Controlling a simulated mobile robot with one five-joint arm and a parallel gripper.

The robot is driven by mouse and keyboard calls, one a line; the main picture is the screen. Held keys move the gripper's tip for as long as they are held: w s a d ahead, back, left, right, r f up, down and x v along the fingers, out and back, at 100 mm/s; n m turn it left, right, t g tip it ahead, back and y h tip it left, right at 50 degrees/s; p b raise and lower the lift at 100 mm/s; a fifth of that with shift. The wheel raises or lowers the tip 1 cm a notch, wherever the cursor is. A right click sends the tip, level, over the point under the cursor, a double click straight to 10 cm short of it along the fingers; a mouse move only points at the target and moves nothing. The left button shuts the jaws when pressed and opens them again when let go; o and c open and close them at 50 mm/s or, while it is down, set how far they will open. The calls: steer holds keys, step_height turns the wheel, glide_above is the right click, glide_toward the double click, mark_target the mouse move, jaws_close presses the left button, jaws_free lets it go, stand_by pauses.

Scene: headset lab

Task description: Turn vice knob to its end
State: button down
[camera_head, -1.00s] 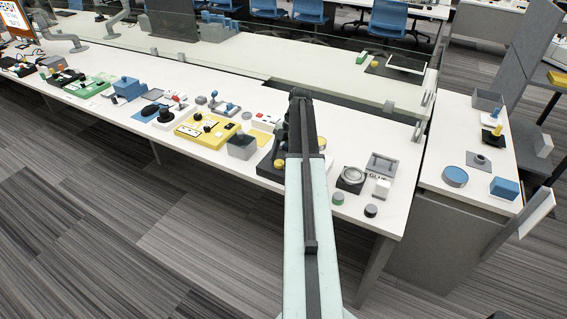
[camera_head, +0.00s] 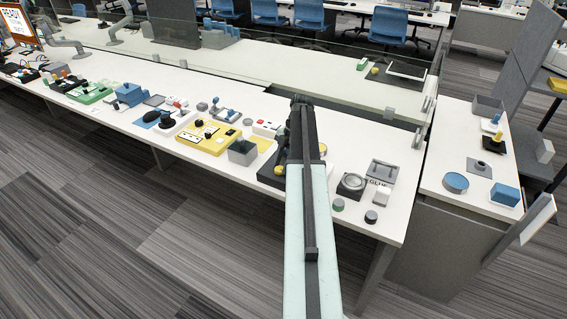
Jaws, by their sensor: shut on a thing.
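My arm reaches away over the white bench, and its dark end with my gripper (camera_head: 301,104) is seen from behind. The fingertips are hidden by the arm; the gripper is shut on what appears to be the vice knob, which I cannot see. A dark base (camera_head: 269,177), apparently the vice's, shows at the left of the arm. A small yellow part (camera_head: 323,168) shows at the arm's right edge. Most of the vice is covered by the arm, so the knob's angle cannot be told.
A clear screen (camera_head: 270,78) runs behind; a side table (camera_head: 463,152) stands right.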

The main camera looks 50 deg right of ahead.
steer(key=shift+w+a, duration=0.15)
steer(key=shift+a, duration=0.05)
steer(key=m, duration=0.2)
steer(key=m+t, duration=0.1)
steer(key=m, duration=0.1)
steer(key=m+t, duration=0.1)
steer(key=shift+s+a+m+h, duration=0.1)
steer(key=shift+s+m+h, duration=0.2)
steer(key=shift+m, duration=0.1)
steer(key=m+h, duration=0.1)
steer(key=m, duration=0.1)
steer(key=m+t, duration=0.1)
steer(key=m, duration=0.2)
steer(key=shift+a+h, duration=0.2)
steer(key=shift+h, duration=0.2)
steer(key=m+h, duration=0.1)
steer(key=m, duration=0.2)
steer(key=m+t+h, duration=0.1)
steer(key=m, duration=0.1)
steer(key=shift+s+a+m, duration=0.1)
steer(key=shift+a+m, duration=0.1)
steer(key=shift+m, duration=0.2)
steer(key=m+h, duration=0.1)
steer(key=m, duration=0.3)
steer(key=shift+a+m+h, duration=0.1)
steer(key=shift+m+h, duration=0.3)
steer(key=c, duration=0.9)
jaws_free()
